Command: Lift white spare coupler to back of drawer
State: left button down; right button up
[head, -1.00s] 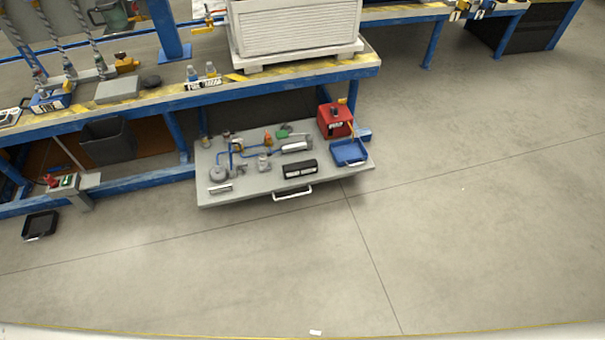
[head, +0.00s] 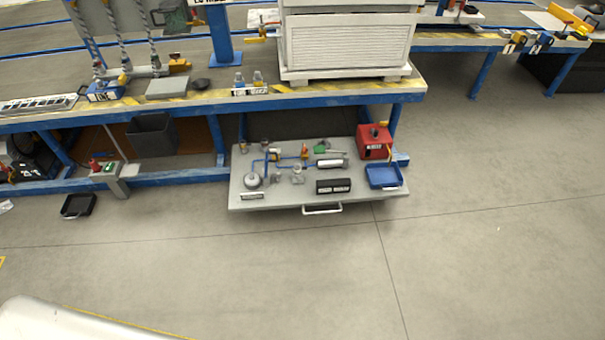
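The open drawer (head: 285,205) juts out from under the workbench, with a white handle (head: 322,210) at its front. A pale silver-white cylinder (head: 331,163) lies towards the back right of the drawer, near blue piping. A small light-grey fitting (head: 297,178) stands near the middle. Both are small from here, and I cannot tell which one is the white spare coupler. Neither of my grippers is in view.
The drawer also holds a black box (head: 333,186), a blue tray (head: 384,177), a red box (head: 375,142) and a round grey part (head: 253,181). The workbench (head: 350,92) overhangs its back. Floor (head: 290,270) in front is clear. A black tray (head: 77,206) lies left.

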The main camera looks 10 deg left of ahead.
aim_at(297, 168)
jog(key=i+j+z, duration=0.1)
jog(key=i, duration=0.4)
jog(key=i+j+z, duration=0.1)
jog(key=i, duration=0.4)
